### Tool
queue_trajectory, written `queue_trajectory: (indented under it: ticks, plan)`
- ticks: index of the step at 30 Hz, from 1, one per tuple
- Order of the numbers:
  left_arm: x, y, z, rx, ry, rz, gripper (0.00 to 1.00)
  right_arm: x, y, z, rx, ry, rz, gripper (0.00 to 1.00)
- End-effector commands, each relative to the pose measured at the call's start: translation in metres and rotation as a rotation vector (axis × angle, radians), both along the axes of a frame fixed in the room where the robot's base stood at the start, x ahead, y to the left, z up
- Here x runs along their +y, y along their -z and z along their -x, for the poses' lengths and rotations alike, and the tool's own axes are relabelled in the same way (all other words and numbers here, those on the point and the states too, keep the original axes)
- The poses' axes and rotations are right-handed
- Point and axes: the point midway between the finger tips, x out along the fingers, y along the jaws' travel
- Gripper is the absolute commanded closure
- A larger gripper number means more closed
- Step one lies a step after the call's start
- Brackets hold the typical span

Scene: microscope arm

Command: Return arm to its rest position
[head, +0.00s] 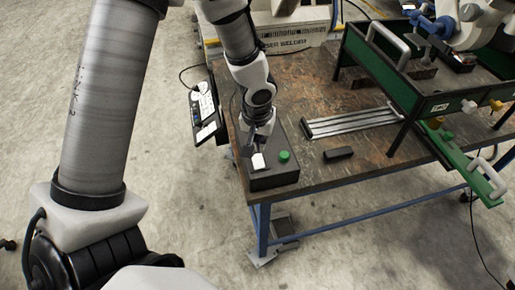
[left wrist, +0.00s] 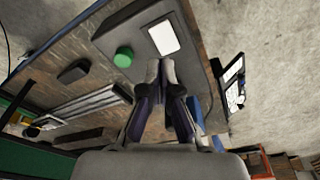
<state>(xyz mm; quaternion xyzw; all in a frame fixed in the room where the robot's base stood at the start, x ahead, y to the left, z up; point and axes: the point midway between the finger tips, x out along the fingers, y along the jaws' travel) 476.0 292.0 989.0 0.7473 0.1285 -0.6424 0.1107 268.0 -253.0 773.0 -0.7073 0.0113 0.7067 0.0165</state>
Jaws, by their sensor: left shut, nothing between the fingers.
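My left gripper (head: 258,146) is over a dark control box (head: 275,178) at the table's front left corner. Its fingers are shut with nothing between them. In the left wrist view the fingertips (left wrist: 161,70) lie just below the white square (left wrist: 163,37) on the box. The white square (head: 259,160) also shows just below the fingertips in the head view; I cannot tell whether they touch it. A round green button (head: 284,156) is right of the square, and it shows in the left wrist view (left wrist: 123,57). My right gripper is not in view.
A small black block (head: 338,154) and metal bars (head: 352,121) lie on the table (head: 310,80). A green-framed stand (head: 420,103) is at the right, with a white and blue device (head: 470,20) above it. A panel (head: 204,110) hangs off the left edge.

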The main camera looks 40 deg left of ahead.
Motion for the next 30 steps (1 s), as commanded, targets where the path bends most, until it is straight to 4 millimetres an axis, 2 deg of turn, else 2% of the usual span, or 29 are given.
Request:
queue_trajectory:
  ticks: [11, 14, 17, 20, 21, 24, 27, 30]
  plan:
    - [0.0, 0.002, 0.0, 0.001, 0.001, 0.0, 1.0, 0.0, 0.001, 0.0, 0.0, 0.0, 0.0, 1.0]
    - [-0.007, 0.017, 0.008, 0.022, 0.018, 0.023, 1.0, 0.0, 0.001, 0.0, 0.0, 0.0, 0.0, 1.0]
    - [-0.026, 0.059, 0.034, 0.069, 0.067, 0.089, 1.0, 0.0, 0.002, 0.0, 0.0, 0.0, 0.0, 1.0]
    - [-0.049, 0.118, 0.079, 0.112, 0.124, 0.159, 1.0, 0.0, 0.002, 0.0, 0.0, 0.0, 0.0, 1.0]
    - [-0.054, 0.142, 0.101, 0.122, 0.147, 0.172, 1.0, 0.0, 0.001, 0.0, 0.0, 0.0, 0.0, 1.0]
    - [-0.055, 0.188, 0.156, 0.137, 0.208, 0.143, 1.0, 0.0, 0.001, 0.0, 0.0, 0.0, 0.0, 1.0]
    - [-0.046, 0.21, 0.194, 0.148, 0.265, 0.077, 1.0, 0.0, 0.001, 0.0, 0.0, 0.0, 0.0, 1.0]
    - [-0.04, 0.217, 0.209, 0.152, 0.297, 0.038, 1.0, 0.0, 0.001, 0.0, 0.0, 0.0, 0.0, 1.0]
